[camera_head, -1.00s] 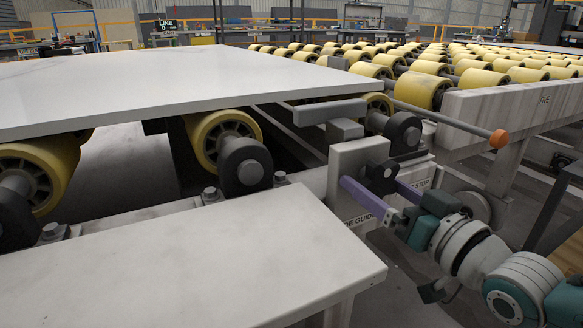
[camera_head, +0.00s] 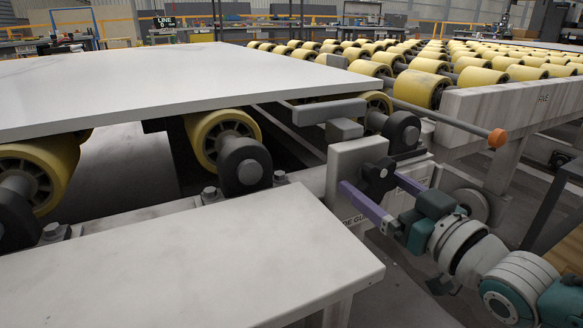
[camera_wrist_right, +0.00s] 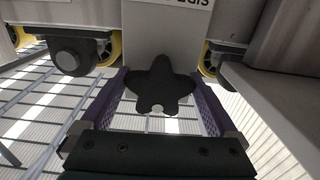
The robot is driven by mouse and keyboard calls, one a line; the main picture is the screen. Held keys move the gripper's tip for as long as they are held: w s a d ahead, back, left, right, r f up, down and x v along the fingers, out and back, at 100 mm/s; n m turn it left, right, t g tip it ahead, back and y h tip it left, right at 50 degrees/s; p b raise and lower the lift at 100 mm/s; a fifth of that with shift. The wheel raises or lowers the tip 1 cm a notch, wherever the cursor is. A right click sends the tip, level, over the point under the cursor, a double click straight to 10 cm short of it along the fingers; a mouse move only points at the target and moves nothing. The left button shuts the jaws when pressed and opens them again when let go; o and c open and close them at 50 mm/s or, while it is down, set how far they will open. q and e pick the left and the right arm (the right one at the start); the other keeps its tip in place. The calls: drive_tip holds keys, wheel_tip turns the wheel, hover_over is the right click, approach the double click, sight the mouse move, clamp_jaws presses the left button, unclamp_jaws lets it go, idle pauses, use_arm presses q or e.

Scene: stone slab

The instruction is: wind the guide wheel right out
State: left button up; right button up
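The guide wheel is a black lobed knob (camera_head: 379,176) on the front face of a grey block (camera_head: 352,158), under the slab's right corner. In the right wrist view the wheel (camera_wrist_right: 160,84) shows its star shape face-on. My right gripper (camera_head: 378,196) reaches in from the lower right, its two purple fingers apart on either side of the wheel. In the right wrist view the fingers (camera_wrist_right: 159,98) flank the lobes very closely; I cannot tell whether they touch. A grey guide bar (camera_head: 330,110) sits above the block, beside the slab. My left gripper is not in view.
A large pale slab (camera_head: 170,82) lies on yellow rollers (camera_head: 222,138). A flat light ledge (camera_head: 190,265) fills the front. A rod with an orange end (camera_head: 497,138) sticks out above my right arm. More rollers and a side beam (camera_head: 500,108) run behind.

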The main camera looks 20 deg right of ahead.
drive_tip(key=shift+o, duration=0.2)
drive_tip(key=s+p, duration=0.3)
drive_tip(key=s, duration=0.7)
drive_tip(key=shift+d, duration=0.4)
